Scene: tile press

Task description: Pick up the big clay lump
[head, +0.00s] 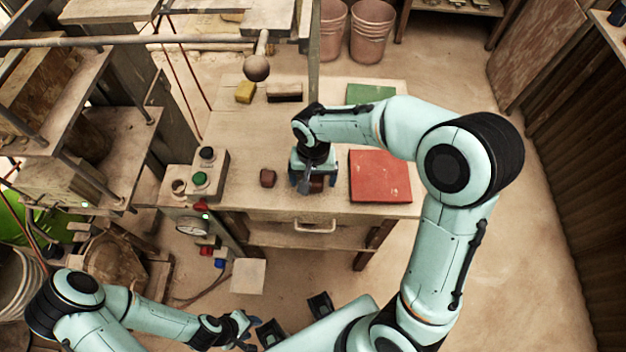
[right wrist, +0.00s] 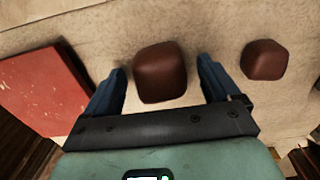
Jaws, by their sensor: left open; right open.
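The big clay lump (right wrist: 161,73) is a dark reddish-brown rounded block on the table. In the right wrist view it lies between the two blue fingers of my right gripper (right wrist: 162,90), with a gap on each side. In the head view the right gripper (head: 310,184) points down over the table and mostly hides this lump (head: 317,182). A smaller brown clay lump (head: 267,177) sits to the left on the table; it also shows in the right wrist view (right wrist: 264,60). My left gripper (head: 249,327) is open and empty, low at the bottom of the head view, away from the table.
A red board (head: 380,177) lies right of the right gripper, and a green one (head: 370,93) lies behind. A yellow block (head: 245,92) and a dark brick-like block (head: 285,91) lie at the back. A control box with a green button (head: 200,179) stands at the table's left edge.

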